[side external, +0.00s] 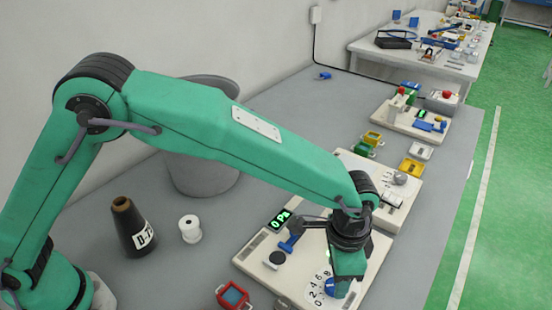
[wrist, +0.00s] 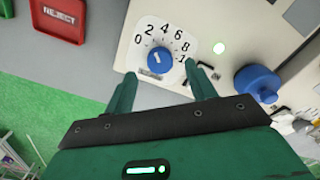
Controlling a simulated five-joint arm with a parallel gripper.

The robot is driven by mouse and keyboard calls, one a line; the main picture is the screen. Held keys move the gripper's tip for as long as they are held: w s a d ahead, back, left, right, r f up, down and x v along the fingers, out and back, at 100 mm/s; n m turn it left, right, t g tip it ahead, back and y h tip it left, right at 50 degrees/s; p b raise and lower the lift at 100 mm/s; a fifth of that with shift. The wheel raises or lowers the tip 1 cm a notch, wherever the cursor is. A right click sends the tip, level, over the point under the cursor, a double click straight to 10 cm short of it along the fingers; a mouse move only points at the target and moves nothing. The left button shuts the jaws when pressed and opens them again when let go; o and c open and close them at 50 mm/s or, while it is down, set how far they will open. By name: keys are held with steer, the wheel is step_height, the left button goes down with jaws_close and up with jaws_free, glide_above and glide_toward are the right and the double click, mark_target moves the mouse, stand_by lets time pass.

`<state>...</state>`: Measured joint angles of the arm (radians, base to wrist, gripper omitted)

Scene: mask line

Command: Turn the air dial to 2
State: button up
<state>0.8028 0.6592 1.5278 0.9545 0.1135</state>
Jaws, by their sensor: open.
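The air dial is a blue round knob (wrist: 160,60) on a white plate (wrist: 181,22) with black numbers from 0 upward, in the wrist view. A small pale mark shows on the knob, but I cannot tell which number it points to. My gripper (wrist: 161,73) is open, with one green finger on each side below the knob; the right finger partly covers the last number. I cannot tell whether the fingers touch the knob. In the side view my gripper (side external: 345,290) is down beside the knob (side external: 329,287) and partly hides the dial.
A cream panel (side external: 252,245) carries a display (side external: 280,219) reading 0 Pa, a blue lever (side external: 290,243) and a black round part (side external: 277,258). A red REJECT tray (wrist: 62,18) lies close beside the panel. A dark cone (side external: 132,228) and white spool (side external: 190,229) stand further left.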

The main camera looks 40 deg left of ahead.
mark_target(332, 283)
steer(key=shift+r, duration=2.2)
steer(key=shift+a, duration=0.1)
steer(key=shift+w+a+r, duration=0.1)
steer(key=shift+a+r, duration=0.1)
steer(key=shift+r, duration=0.05)
steer(key=a+r+n+t+h, duration=0.1)
steer(key=a+r+n, duration=0.2)
steer(key=a+r, duration=0.5)
steer(key=a+r+n+t, duration=0.15)
steer(key=a+r, duration=0.35)
steer(key=a, duration=0.8)
steer(key=s+a+n+t+y, duration=0.1)
steer(key=s+a+n+t, duration=0.2)
steer(key=s+a, duration=1.1)
steer(key=a+n, duration=0.2)
steer(key=n, duration=0.1)
steer(key=shift+s+r, duration=0.15)
